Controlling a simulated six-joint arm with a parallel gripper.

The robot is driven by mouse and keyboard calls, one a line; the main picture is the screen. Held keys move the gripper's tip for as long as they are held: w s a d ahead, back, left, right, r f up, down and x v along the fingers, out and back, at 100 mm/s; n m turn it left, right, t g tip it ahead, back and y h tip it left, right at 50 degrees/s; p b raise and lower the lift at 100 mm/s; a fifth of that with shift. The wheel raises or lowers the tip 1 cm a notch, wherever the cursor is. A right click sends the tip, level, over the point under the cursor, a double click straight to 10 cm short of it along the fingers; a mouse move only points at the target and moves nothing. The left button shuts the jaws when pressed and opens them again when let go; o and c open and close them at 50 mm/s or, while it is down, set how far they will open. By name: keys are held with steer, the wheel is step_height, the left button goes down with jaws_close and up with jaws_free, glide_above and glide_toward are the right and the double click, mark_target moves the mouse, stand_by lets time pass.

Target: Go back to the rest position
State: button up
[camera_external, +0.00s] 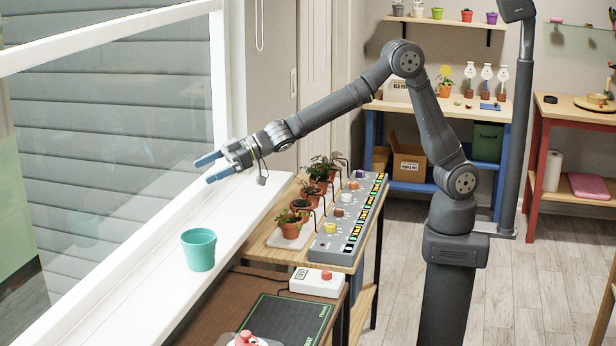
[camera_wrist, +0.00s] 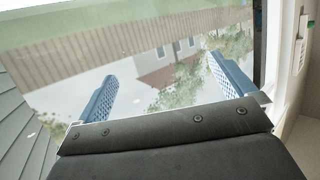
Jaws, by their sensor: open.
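My gripper (camera_external: 216,167) is open and empty, with its two blue fingers spread apart. It is held out to the left, above the white window sill and close to the window pane. In the wrist view the two blue fingers of my gripper (camera_wrist: 162,98) point at the glass, with nothing between them. A teal pot (camera_external: 198,251) stands upright on the white sill (camera_external: 150,290), below my gripper and apart from it.
Several small potted plants (camera_external: 290,224) stand on a wooden table beside a grey control panel (camera_external: 345,222). A white box with a red button (camera_external: 318,280) and a dark mat (camera_external: 285,318) lie nearer. The window (camera_external: 110,130) bounds the left side. Shelves stand behind.

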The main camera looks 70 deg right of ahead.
steer(key=d+m+t+h, duration=0.2)
steer(key=d+m+h, duration=0.1)
steer(key=d, duration=2.1)
steer(key=shift+w+d+r+m+h, duration=0.2)
steer(key=shift+w+d+m+h, duration=0.1)
steer(key=shift+w+m+h, duration=0.15)
steer(key=shift+a, duration=0.15)
steer(key=a+n+g+y, duration=0.1)
steer(key=a+n+y, duration=0.2)
steer(key=a, duration=1.7)
steer(key=shift+a+f+g, duration=0.15)
steer(key=shift+a+g, duration=0.15)
